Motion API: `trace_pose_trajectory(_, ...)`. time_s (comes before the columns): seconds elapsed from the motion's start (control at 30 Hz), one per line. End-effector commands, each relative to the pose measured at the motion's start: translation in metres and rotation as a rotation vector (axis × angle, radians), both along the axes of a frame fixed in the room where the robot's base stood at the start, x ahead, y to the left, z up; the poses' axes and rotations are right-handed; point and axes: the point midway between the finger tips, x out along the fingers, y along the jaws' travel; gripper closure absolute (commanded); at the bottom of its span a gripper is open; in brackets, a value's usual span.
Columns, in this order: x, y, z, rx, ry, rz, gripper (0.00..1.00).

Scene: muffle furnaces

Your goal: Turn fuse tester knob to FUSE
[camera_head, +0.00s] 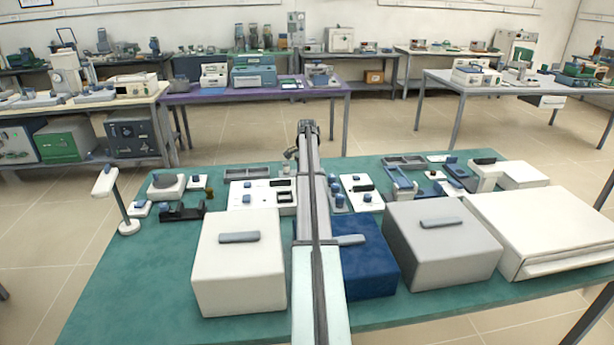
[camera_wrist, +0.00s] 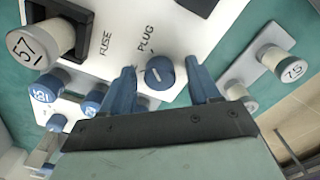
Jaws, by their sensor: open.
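A third label is partly hidden by a finger. My gripper (camera_wrist: 163,67) is open, with one blue finger on each side of the knob. I cannot tell whether either finger touches it.
In the wrist view, a cylinder marked 57 (camera_wrist: 27,47) stands left, and one marked 7.5 (camera_wrist: 291,70) right. In the head view, a white box (camera_head: 238,270), blue box (camera_head: 372,265) and grey box (camera_head: 445,250) line the near side of the green table (camera_head: 130,290).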

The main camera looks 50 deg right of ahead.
Motion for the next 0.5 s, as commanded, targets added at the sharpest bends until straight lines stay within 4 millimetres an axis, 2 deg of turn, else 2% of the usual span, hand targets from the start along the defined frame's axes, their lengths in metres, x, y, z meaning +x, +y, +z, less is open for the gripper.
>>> trace_pose_trajectory(0.17,0.0,0.0,0.0002,0.0,0.0,0.0,0.39)
trace_pose_trajectory(0.5,0.0,0.0001,0.0004,0.0,0.0,0.0,0.71)
